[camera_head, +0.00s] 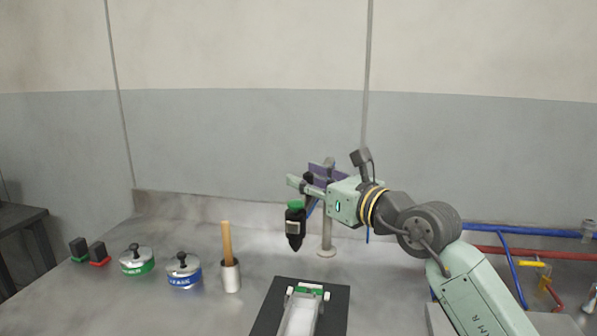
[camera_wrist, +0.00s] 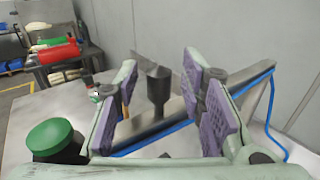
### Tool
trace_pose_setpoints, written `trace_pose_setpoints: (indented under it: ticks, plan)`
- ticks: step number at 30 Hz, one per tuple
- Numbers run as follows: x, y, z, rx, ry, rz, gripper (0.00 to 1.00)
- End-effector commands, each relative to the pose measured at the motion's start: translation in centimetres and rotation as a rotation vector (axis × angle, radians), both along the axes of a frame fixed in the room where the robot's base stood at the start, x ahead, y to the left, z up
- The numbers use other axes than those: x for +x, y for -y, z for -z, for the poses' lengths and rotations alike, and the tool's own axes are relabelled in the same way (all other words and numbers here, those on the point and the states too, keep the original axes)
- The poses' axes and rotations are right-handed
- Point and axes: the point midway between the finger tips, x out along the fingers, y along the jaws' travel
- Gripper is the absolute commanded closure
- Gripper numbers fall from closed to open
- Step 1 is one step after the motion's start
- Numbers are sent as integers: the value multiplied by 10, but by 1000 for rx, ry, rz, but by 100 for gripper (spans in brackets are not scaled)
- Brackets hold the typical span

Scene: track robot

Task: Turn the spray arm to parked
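The spray arm (camera_wrist: 245,87) is a grey bar with a blue hose along it, crossing the wrist view behind my fingers. A dark upright knob (camera_wrist: 158,88) stands on it. A black nozzle with a green cap (camera_head: 295,223) hangs at its left in the head view; the green cap also shows in the wrist view (camera_wrist: 50,135). A silver post (camera_head: 326,236) stands behind the nozzle. My gripper (camera_head: 312,184) is open, its purple-padded fingers on either side of the knob, with gaps showing in the wrist view (camera_wrist: 160,72). No parked mark is readable.
A dark mat with a white and green fixture (camera_head: 302,313) lies in front. Two lidded tins (camera_head: 137,261) (camera_head: 184,271), a cup with a wooden handle (camera_head: 231,275) and dark blocks (camera_head: 97,253) stand left. Blue and red pipes (camera_head: 508,254) run at right. A wall closes the back.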

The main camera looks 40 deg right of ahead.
Motion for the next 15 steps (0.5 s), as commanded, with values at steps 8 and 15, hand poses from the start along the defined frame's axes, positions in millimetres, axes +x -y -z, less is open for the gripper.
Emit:
trace_pose_setpoints:
  ticks: [8, 15]
  plan:
    - [-1, 0, 0, 0, 0, 1, 64]
    - [0, 0, 0, 0, 0, 0, 76]
